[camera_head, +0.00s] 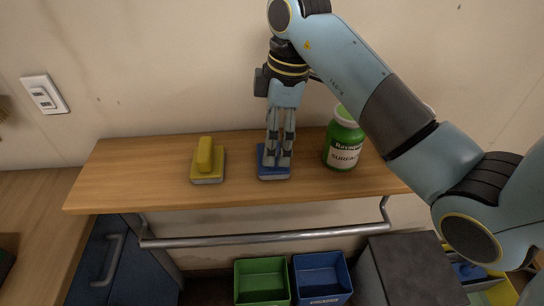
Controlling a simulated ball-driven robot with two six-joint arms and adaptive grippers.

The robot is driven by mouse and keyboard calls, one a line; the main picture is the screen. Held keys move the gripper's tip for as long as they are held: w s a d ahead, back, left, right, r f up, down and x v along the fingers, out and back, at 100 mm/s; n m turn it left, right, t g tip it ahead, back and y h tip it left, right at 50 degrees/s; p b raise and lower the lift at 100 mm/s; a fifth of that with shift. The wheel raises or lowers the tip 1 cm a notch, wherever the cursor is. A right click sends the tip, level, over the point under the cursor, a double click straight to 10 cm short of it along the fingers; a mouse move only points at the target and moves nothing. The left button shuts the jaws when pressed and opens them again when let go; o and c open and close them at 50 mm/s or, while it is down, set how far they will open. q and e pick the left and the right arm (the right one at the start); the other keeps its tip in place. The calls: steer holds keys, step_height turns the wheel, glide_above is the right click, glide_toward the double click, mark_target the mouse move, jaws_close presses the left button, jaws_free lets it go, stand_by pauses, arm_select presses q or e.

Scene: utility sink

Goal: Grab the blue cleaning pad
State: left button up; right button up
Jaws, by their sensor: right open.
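The blue cleaning pad (274,174) lies on the wooden shelf (130,175), with a grey underside showing at its front edge. My right gripper (278,160) points straight down over the pad, its fingers open. The fingertips are at the pad's top and hide its middle, including any handle there. I cannot tell whether they touch it. My left gripper is not in view.
A yellow cleaning pad (206,163) with a raised handle lies left of the blue one. A metal rail (260,238) runs below the shelf. Green (262,280) and blue (321,277) bins stand lower down.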

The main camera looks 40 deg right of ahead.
step_height(320, 180, down, 2)
steer(key=shift+a+f, duration=0.15)
steer(key=shift+f, duration=0.3)
steer(key=shift+c, duration=0.5)
steer(key=c, duration=1.1)
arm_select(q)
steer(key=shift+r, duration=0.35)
arm_select(e)
steer(key=shift+c, duration=0.4)
